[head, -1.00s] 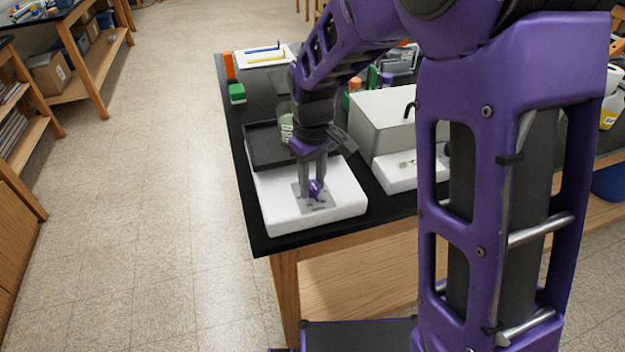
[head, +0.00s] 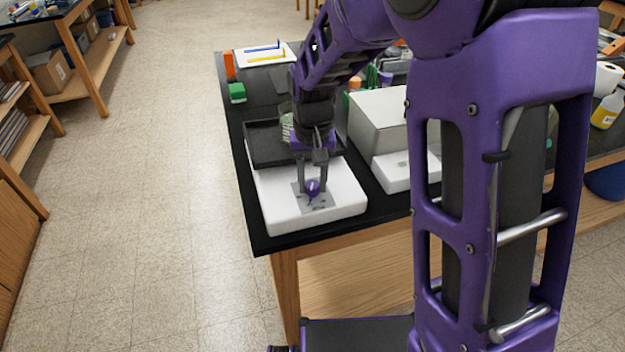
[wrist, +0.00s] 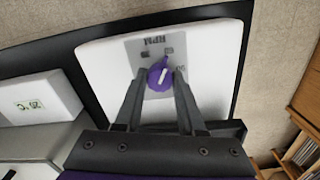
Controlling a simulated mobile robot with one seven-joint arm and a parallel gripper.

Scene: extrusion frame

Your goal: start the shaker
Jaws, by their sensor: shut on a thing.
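The shaker (head: 277,212) is a white box with a dark tray (head: 262,146) on its rear part, at the near left corner of the black bench. A grey panel on its front part bears a purple knob (head: 312,187) with a white pointer line; it also shows in the wrist view (wrist: 160,76). "RPM" is printed on the panel (wrist: 146,46). My gripper (head: 313,190) points down over the panel, its fingers shut on the knob from both sides. In the wrist view the fingertips (wrist: 159,79) flank the knob. A bottle behind my gripper is mostly hidden.
A grey and white box-shaped device (head: 383,125) with a small display stands just right of the shaker. A green block (head: 237,93) and an orange item (head: 229,65) stand at the bench's left edge. The floor to the left is clear.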

